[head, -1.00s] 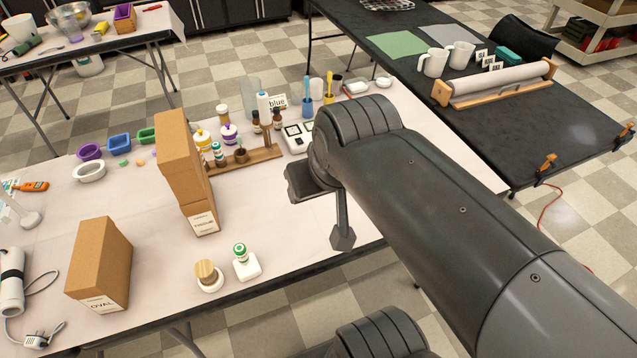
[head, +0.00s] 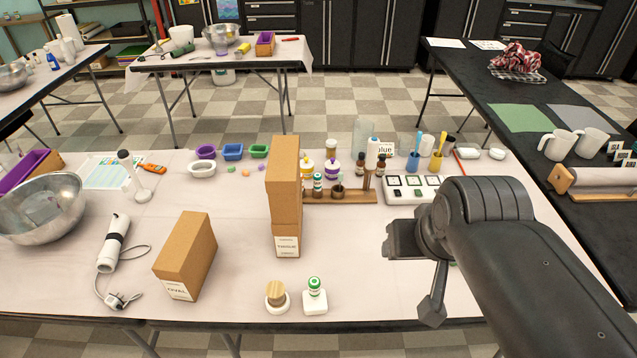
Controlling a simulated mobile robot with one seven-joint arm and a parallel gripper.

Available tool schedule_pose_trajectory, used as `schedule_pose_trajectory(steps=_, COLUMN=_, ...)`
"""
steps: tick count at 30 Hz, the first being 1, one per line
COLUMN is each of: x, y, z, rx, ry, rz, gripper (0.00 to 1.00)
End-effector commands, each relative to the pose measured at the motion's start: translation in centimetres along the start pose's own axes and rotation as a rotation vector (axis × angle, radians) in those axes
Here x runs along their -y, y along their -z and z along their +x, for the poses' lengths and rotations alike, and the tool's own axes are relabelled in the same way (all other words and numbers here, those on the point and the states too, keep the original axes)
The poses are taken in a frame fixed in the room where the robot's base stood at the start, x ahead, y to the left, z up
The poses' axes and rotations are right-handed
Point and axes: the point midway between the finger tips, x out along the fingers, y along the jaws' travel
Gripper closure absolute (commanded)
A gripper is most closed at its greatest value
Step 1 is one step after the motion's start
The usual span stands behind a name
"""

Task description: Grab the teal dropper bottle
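A small bottle (head: 318,184) with a teal-green cap and label stands at the wooden rack (head: 345,197) on the pale table, just right of the tall brown boxes. A second bottle-like item (head: 314,289) with a green-and-white top stands on a white square base near the front edge; I cannot tell whether it is a dropper. My gripper (head: 433,311) hangs over the right part of the table, right of both and apart from them. Only one dark finger shows clearly, so its opening cannot be read. No held object shows.
Tall stacked brown boxes (head: 285,195) stand left of the rack, and another box (head: 186,257) stands further left. A round wooden-topped item (head: 276,296) is beside the green-topped one. Amber bottles (head: 360,165) and a white palette (head: 410,187) are near the rack.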

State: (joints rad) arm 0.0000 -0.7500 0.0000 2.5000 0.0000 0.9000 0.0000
Motion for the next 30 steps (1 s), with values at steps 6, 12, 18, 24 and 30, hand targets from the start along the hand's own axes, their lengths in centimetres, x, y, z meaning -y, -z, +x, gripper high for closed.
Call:
schedule_pose_trajectory(steps=6, x=0.00, y=0.00, z=0.00, rx=0.000, ry=0.000, rz=0.000, gripper=0.36)
schedule_pose_trajectory(steps=12, x=0.00, y=0.00, z=0.00, rx=0.000, ry=0.000, rz=0.000, gripper=0.36)
schedule_pose_trajectory(steps=18, x=0.00, y=0.00, z=0.00, rx=0.000, ry=0.000, rz=0.000, gripper=0.52)
schedule_pose_trajectory(steps=24, x=0.00, y=0.00, z=0.00, rx=0.000, ry=0.000, rz=0.000, gripper=0.63)
schedule_pose_trajectory(steps=30, x=0.03, y=0.26, z=0.02, rx=0.001, ry=0.000, rz=-0.001, gripper=0.63)
